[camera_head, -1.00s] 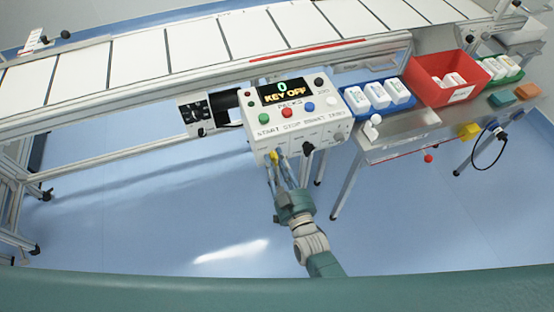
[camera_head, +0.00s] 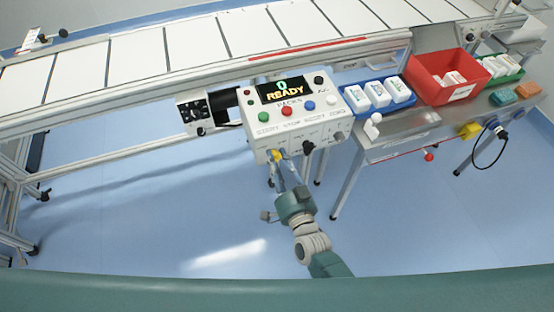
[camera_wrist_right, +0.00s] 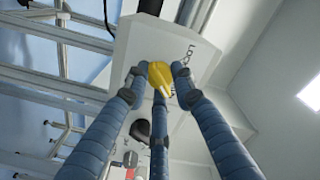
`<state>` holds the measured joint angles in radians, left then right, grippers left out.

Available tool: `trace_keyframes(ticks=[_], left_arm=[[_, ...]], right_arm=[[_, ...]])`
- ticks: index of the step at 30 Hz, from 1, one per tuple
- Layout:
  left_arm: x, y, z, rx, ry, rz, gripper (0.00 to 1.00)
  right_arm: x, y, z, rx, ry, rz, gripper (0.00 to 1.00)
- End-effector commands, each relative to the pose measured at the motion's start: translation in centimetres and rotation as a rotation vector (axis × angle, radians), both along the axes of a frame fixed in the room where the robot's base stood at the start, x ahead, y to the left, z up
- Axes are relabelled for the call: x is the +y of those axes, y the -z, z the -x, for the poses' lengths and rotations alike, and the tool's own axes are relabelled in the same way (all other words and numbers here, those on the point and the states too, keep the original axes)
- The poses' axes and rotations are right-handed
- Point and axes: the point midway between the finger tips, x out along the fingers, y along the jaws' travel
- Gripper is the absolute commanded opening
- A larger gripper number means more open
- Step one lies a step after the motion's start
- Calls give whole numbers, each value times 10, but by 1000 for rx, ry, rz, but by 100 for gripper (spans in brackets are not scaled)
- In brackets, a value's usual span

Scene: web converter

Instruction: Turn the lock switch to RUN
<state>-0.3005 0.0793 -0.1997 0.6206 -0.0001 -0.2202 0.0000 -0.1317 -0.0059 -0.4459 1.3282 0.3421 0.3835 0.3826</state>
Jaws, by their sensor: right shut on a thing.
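The fingers hide part of the knob and the lettering. My left gripper is not in view.
A black knob (camera_head: 308,147) sits right of the switch on the same face. Green, red, blue and white buttons line the top of the box. A side table with a blue tray (camera_head: 352,99) and red bin (camera_head: 421,91) stands to the right. The floor in front is clear.

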Motion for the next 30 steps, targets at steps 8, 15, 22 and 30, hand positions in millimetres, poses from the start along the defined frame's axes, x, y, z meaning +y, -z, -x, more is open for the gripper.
trace_keyframes(ticks=[8, 15, 22, 30], left_arm=[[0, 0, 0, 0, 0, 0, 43], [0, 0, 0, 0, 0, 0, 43], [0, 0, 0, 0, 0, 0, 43], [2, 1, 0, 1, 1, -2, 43]], right_arm=[[0, -9, -3, -6, 3, -43, 0], [0, -9, -4, -6, 4, -45, 0], [-1, -9, -4, -6, 5, -44, 42], [-1, -4, -2, 4, 3, -39, 42]])
